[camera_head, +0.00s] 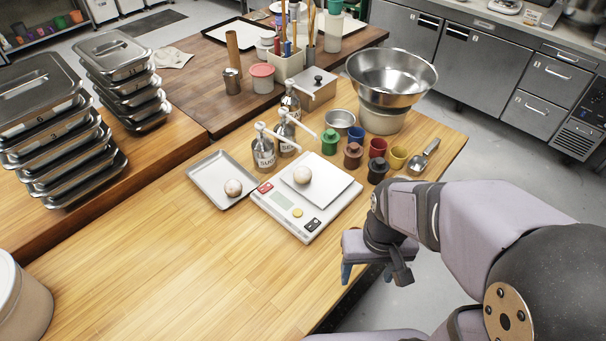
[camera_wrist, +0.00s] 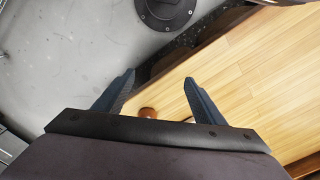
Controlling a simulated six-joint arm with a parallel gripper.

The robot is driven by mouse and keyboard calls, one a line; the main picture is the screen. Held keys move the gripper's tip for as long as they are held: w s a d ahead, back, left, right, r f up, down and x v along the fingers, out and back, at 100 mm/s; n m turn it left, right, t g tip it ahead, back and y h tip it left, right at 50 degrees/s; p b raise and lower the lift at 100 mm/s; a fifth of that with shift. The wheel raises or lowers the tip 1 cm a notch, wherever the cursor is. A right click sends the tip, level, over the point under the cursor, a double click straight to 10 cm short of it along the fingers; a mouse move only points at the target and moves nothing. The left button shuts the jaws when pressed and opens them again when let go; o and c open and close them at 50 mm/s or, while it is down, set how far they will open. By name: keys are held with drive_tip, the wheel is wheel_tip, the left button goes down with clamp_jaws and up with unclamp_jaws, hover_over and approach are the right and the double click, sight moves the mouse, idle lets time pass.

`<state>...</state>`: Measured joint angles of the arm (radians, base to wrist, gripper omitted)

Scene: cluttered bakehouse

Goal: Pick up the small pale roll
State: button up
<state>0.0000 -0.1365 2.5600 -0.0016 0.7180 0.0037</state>
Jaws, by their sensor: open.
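Two small round rolls are in the head view. One pale roll (camera_head: 302,175) rests on the square plate of the white kitchen scale (camera_head: 283,228). Another pale, slightly browned roll (camera_head: 233,187) lies on the shallow metal tray (camera_head: 206,186) left of the scale. My gripper (camera_head: 367,272) is open and points down at the table's right edge, to the right of and nearer than the scale. In the wrist view my gripper (camera_wrist: 159,77) shows its two blue fingers spread with nothing between their tips. Neither roll can be clearly made out there.
Several coloured small pots (camera_head: 353,155), a metal scoop (camera_head: 423,157) and a large steel bowl (camera_head: 390,76) stand behind the scale.

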sight(297, 176)
drive_tip(key=shift+f, duration=0.1)
